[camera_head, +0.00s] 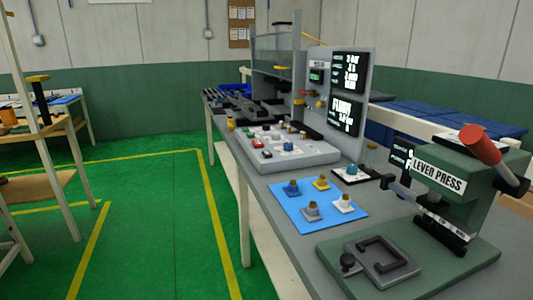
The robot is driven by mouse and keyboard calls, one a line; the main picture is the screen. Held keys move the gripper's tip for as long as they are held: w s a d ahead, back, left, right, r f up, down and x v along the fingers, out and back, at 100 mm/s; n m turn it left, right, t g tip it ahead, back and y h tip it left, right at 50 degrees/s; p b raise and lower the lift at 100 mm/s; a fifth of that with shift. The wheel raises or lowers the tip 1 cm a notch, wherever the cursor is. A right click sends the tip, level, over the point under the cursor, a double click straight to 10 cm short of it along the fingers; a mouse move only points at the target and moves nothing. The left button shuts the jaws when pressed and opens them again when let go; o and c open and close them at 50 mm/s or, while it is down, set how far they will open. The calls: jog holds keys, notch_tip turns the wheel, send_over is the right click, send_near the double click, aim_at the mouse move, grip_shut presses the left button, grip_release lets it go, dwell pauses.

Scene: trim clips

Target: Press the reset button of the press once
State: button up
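A green lever press (455,172) labelled "LEVER PRESS" stands at the right end of the bench, with a red-gripped lever (480,145) tilted at its top. Its base (455,268) carries a grey plate with a black U-shaped part (384,252) and a small black knob (348,261). A grey console (300,157) with several coloured buttons, one of them red (256,143), sits further back. No reset label is readable, so I cannot tell which part is the reset button. My gripper is not in view.
Dark display panels (349,73) stand behind the console. Blue bins (450,118) lie behind the bench. The green floor (160,220) with yellow lines is open left of the bench; a shelf rack (45,185) stands far left.

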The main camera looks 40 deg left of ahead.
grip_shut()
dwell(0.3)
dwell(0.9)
